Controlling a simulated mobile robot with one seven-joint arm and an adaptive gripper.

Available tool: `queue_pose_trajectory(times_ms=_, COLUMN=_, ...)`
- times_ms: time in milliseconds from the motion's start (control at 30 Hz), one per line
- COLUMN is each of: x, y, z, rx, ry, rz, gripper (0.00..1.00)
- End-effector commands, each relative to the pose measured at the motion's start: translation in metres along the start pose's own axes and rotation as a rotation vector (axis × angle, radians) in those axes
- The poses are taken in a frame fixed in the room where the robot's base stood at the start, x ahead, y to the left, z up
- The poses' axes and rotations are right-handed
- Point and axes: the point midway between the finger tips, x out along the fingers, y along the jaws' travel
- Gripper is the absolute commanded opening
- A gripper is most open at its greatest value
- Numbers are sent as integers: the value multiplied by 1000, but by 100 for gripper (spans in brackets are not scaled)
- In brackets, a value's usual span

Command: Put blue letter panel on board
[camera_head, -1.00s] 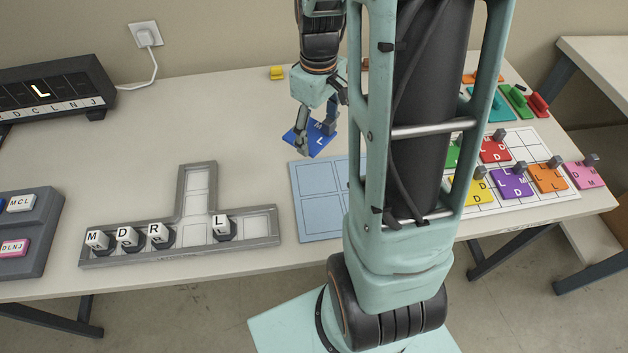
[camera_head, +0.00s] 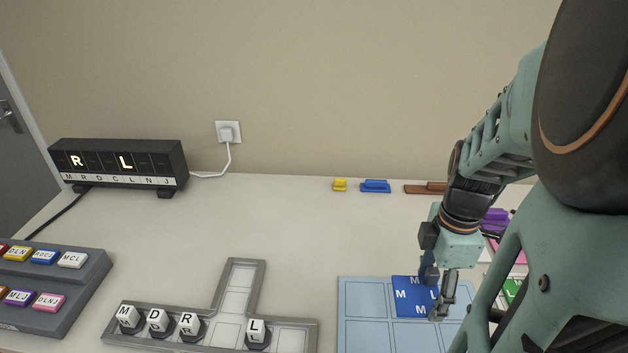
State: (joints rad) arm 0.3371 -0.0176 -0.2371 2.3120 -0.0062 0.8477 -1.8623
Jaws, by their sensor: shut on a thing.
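The blue letter panel (camera_head: 405,299) is a flat blue square with white letters, M and L among them. It lies over the upper middle part of the light blue board (camera_head: 365,330), which has a grid of square cells. Whether the panel rests on the board or hangs just above it, I cannot tell. My gripper (camera_head: 435,290) points down over the panel and is shut on its dark knob. My arm covers the right part of the board.
A grey T-shaped tray (camera_head: 240,265) with several white letter blocks stands left of the board. A dark grey key console (camera_head: 85,285) and a black letter display (camera_head: 120,165) are farther left. Small yellow (camera_head: 340,185) and blue (camera_head: 375,186) pieces lie at the back.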

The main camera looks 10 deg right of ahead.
Motion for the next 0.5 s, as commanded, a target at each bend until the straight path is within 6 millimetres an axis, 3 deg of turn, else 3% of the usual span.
queue_pose_trajectory(times_ms=233, x=28, y=40, z=-50, rx=-6, ry=0, rz=-3, gripper=26)
queue_pose_trajectory(times_ms=500, x=71, y=62, z=-74, rx=-1, ry=-1, rz=-2, gripper=26)
